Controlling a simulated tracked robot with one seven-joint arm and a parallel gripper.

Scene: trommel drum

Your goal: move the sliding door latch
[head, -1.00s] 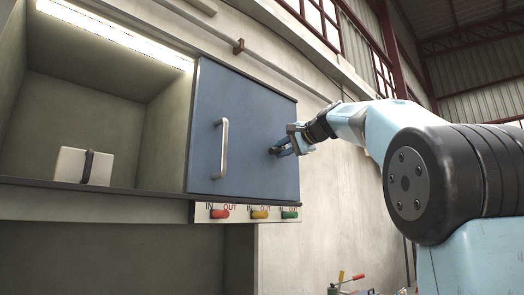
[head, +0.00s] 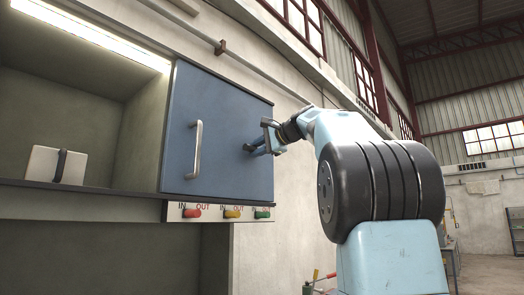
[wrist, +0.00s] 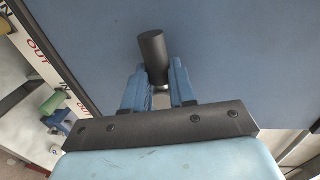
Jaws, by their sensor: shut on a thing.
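The blue sliding door (head: 222,125) covers the right part of a wall cabinet, and its left part stands open. A long metal handle (head: 195,150) is upright on the door's left side. The latch is a short dark cylindrical knob (wrist: 153,55) near the door's right edge; it is small and mostly hidden in the head view. My gripper (head: 254,147) reaches the latch from the right. In the wrist view its two blue fingers (wrist: 158,88) are shut on the latch, one on each side.
A white box (head: 42,166) with a black handle sits in the open cabinet. Below the door is a panel with red (head: 192,213), yellow (head: 232,213) and green (head: 262,214) knobs, marked IN and OUT. A pipe runs along the wall above.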

